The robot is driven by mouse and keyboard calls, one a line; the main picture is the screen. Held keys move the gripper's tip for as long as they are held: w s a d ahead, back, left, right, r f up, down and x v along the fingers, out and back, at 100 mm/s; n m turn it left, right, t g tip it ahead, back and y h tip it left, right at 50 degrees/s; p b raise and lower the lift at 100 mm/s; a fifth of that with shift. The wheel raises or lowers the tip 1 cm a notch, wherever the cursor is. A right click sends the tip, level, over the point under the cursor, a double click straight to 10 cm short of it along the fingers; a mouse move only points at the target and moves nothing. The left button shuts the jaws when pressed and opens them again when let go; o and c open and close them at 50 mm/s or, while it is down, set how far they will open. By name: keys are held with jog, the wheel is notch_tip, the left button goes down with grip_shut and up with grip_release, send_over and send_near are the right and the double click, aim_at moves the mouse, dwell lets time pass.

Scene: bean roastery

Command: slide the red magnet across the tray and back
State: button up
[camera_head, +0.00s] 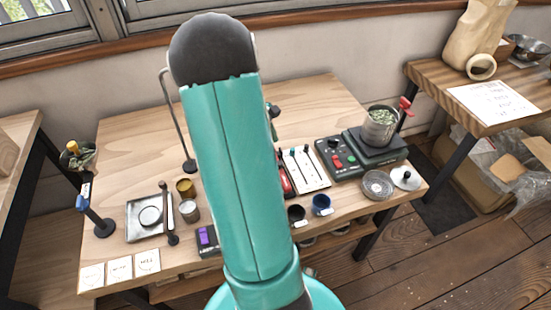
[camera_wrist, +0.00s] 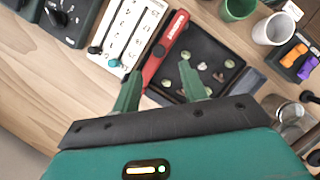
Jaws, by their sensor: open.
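The red magnet (camera_wrist: 168,46) is a long red bar with pale lettering. In the wrist view it lies slantwise along the left side of a dark square tray (camera_wrist: 214,50). Several small green and brownish pieces lie on the tray. My gripper (camera_wrist: 160,87) is open and empty, its green fingers apart at the magnet's near end and the tray's near left corner. I cannot tell whether a finger touches either. In the head view a red part of the magnet (camera_head: 286,180) shows beside my arm, which hides the tray and my gripper.
In the wrist view a white slider panel (camera_wrist: 128,30) stands left of the magnet. A green cup (camera_wrist: 237,9), a white cup (camera_wrist: 273,28) and a purple-and-orange device (camera_wrist: 297,55) stand to the right. In the head view, the table's back left (camera_head: 140,135) is clear.

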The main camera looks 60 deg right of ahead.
aim_at(279, 163)
jog(key=x, duration=0.8)
jog(key=shift+s+d, duration=0.1)
grip_shut()
